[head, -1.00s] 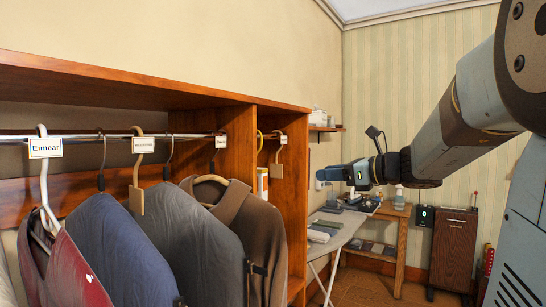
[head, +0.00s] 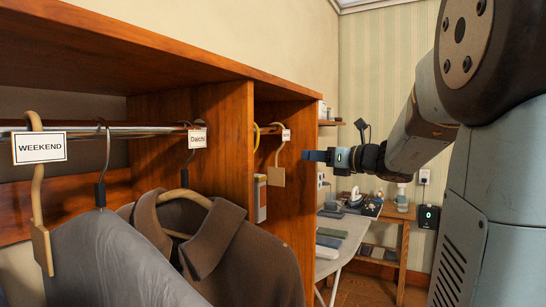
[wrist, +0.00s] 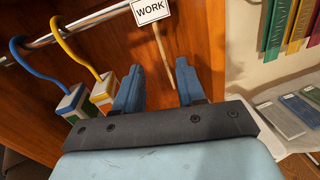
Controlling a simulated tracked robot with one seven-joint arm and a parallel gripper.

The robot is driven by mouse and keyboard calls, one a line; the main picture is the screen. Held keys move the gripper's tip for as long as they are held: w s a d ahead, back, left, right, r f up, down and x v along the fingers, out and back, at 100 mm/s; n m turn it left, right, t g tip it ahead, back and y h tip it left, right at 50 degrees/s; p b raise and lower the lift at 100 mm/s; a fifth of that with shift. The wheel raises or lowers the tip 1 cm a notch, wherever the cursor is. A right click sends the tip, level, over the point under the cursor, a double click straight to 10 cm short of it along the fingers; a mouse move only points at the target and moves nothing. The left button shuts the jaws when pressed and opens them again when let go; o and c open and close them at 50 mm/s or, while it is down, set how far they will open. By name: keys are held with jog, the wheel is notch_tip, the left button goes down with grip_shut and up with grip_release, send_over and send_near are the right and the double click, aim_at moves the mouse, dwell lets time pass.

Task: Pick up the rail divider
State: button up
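Several hooked rail dividers hang from the closet rail. One with a white WORK label (wrist: 151,11) has a tan stem that runs down between my fingers in the wrist view. In the head view, a tan divider (head: 277,177) with a small label hangs in the narrow right compartment. Another tan divider with a WEEKEND label (head: 39,148) hangs at the far left. My gripper (head: 306,156) is just right of the compartment's tan divider. In the wrist view my gripper (wrist: 159,78) is open, with no grip on the stem. The hook top is out of that view.
Blue (wrist: 38,68) and yellow (wrist: 82,55) hooks with block ends hang left of my fingers. A wooden partition (head: 235,150) splits the closet. Coats (head: 215,245) hang left of it. An ironing board (head: 345,240) with folded cloths stands to the right.

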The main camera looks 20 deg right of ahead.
aim_at(277, 153)
jog(key=x, duration=0.7)
jog(key=shift+w, duration=0.35)
jog(key=shift+x, duration=2.9)
jog(key=shift+s+a+r, duration=0.1)
jog(key=shift+s+a, duration=0.1)
jog(key=shift+c, duration=0.2)
grip_shut()
